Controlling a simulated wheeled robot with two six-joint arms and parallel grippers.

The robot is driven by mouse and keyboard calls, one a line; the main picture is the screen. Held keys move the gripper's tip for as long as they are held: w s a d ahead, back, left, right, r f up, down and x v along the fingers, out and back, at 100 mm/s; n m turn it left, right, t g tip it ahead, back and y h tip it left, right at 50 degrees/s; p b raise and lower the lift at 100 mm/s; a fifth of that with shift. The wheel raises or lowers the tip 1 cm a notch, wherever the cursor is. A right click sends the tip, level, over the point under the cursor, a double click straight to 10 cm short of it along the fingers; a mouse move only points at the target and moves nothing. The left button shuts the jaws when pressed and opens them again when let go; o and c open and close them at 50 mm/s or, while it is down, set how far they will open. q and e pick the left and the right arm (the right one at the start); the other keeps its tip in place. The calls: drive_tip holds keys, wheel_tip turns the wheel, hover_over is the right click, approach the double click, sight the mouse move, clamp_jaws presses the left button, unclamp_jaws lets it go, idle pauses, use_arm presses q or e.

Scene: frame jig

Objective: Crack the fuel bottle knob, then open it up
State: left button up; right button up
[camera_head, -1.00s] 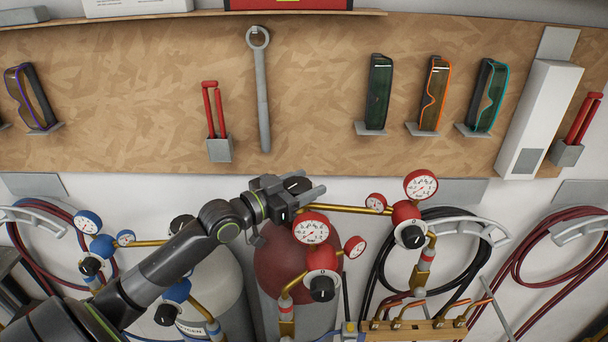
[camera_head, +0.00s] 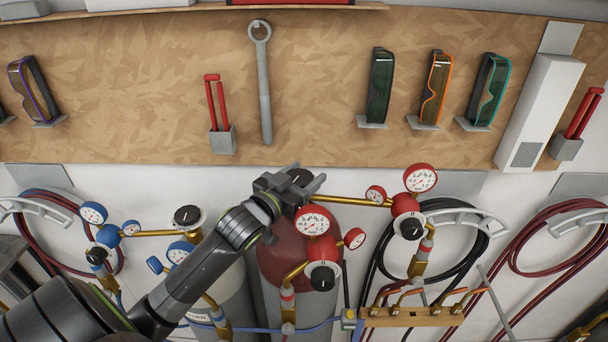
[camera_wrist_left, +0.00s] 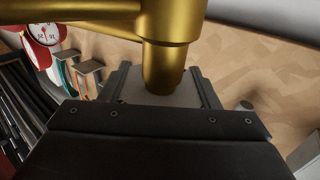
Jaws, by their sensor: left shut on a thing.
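The fuel bottle (camera_head: 272,268) has a dark red shoulder and stands against the wall in the middle of the head view. My left gripper (camera_head: 308,187) is at its top, shut on the fuel bottle knob (camera_head: 299,176), which is dark and mostly hidden by the jaws. In the left wrist view, a brass valve stem (camera_wrist_left: 164,65) runs down between the jaws of the left gripper (camera_wrist_left: 160,92); the knob's edges are hard to make out there. A red regulator with a gauge (camera_head: 313,222) sits just below the gripper. My right gripper is not in view.
A second bottle's knob (camera_head: 188,216) and blue gauges (camera_head: 94,213) are at the left. A brass pipe (camera_head: 350,200) runs right to another red gauge (camera_head: 420,178). Coiled hoses (camera_head: 470,235) hang at right. A wrench (camera_head: 264,90) hangs on the board above.

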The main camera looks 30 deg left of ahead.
use_arm(q)
drive_tip(key=o, duration=1)
drive_tip(key=shift+s, duration=0.15)
drive_tip(key=shift+s+f, duration=0.1)
drive_tip(key=shift+s, duration=0.15)
drive_tip(key=shift+s+a, duration=0.15)
drive_tip(key=shift+s, duration=2.65)
drive_tip(key=shift+s+a, duration=0.2)
drive_tip(key=shift+s, duration=2.55)
drive_tip(key=shift+s+a, duration=0.15)
drive_tip(key=shift+s, duration=2.65)
